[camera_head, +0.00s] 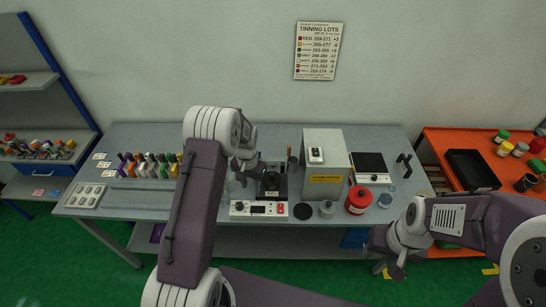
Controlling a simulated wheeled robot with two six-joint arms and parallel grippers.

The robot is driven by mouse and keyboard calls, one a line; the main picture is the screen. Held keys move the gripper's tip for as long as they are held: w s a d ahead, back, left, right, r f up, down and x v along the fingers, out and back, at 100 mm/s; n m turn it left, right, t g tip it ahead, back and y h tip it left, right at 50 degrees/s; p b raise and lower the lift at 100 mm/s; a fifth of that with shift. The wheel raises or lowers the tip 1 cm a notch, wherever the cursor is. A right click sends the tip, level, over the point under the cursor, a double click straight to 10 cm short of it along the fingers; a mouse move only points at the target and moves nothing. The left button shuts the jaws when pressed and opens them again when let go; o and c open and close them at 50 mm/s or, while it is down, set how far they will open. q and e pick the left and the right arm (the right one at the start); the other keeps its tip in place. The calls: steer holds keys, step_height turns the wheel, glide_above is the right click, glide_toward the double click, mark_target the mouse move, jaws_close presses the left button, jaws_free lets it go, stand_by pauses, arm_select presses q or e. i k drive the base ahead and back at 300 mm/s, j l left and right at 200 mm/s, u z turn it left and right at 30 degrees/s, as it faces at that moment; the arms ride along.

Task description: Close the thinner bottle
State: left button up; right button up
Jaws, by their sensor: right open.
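A red round container (358,200) stands at the front right of the grey bench, with a small cap-like top. A small grey bottle or jar (326,208) stands to its left, and a small bluish clear jar (385,200) to its right. No readable label shows which one is the thinner bottle. My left gripper (243,175) is over the bench, left of the black device; its fingers are small and partly hidden, so its opening is unclear. My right gripper (389,267) is open and empty, low in front of the bench, apart from the containers.
A control unit (258,209) with a black device sits mid-bench, beside a black disc (303,211). A grey box (325,165) stands behind the containers. Coloured-handled tools (150,165) and a tray (86,195) are at left. An orange table (440,150) stands at right.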

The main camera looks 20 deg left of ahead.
mark_target(388, 195)
steer(key=i, duration=1)
